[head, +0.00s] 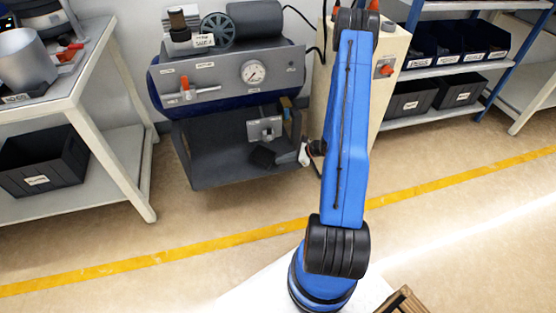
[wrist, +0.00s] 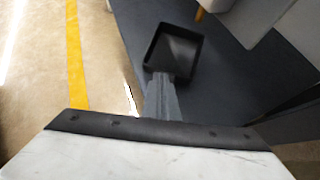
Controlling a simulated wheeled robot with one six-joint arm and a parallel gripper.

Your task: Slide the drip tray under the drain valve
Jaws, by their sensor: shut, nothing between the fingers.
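The drip tray is a small black square tray with raised walls and lies on the dark lower shelf of the compressor. It shows in the head view (head: 263,158) and in the wrist view (wrist: 176,48). My gripper (head: 305,154) is at the right end of that shelf, beside the tray. In the wrist view my gripper's closed fingers (wrist: 162,82) reach to the tray's near side; I cannot tell whether they touch it. A small brass-coloured part (wrist: 200,13) shows beyond the tray, possibly the drain valve. It is mostly hidden by the light grey body above.
The compressor's dark tank and grey panel (head: 228,77), with a gauge and red-handled valve, overhang the shelf (head: 215,180). A beige cabinet (head: 390,85) stands right of it. A workbench (head: 85,85) stands at left. The floor in front is clear.

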